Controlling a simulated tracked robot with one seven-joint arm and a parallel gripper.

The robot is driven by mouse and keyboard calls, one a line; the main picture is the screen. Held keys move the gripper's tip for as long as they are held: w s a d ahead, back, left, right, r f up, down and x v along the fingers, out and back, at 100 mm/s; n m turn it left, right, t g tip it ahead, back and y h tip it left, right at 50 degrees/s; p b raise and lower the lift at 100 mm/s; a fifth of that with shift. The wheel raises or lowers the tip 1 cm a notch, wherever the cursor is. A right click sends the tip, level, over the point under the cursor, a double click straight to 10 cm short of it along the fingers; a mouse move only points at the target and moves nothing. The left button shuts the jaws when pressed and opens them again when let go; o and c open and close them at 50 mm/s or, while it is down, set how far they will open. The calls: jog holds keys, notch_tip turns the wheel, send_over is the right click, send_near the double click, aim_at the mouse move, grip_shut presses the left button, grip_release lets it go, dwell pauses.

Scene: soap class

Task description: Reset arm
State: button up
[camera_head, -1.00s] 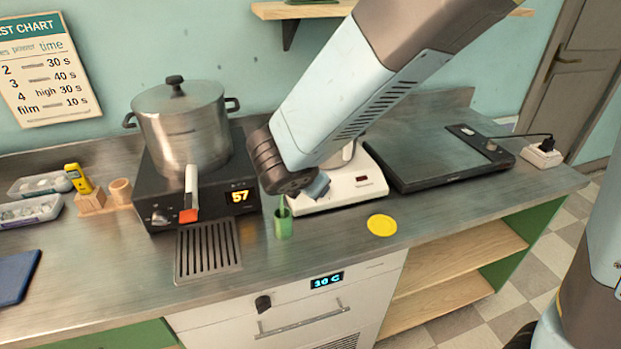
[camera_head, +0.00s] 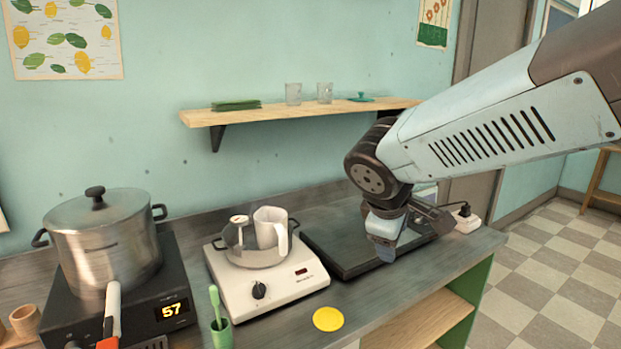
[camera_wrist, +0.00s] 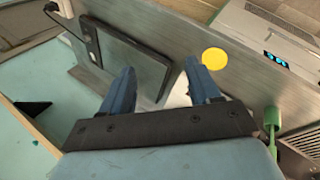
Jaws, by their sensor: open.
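My gripper (camera_head: 398,238) hangs on my arm over the right part of the grey counter, in front of the flat black device (camera_head: 335,243) in the head view. In the wrist view my gripper (camera_wrist: 160,82) shows two blue fingers spread apart with nothing between them. It is open and empty. Its exact height above the counter is hard to tell. My arm comes in from the right edge of the head view.
A steel pot (camera_head: 103,240) sits on a black cooker. A yellow disc (camera_head: 328,319) and green cup (camera_head: 222,334) lie near the front edge. A wooden shelf (camera_head: 290,112) is above.

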jog(key=s+d+r+m+y, duration=0.3)
jog(key=s+d+m, duration=0.5)
jog(key=m, duration=0.3)
jog(key=shift+s+d+r+m, duration=0.25)
jog(key=shift+s+r+m, duration=0.1)
jog(key=shift+r, duration=0.5)
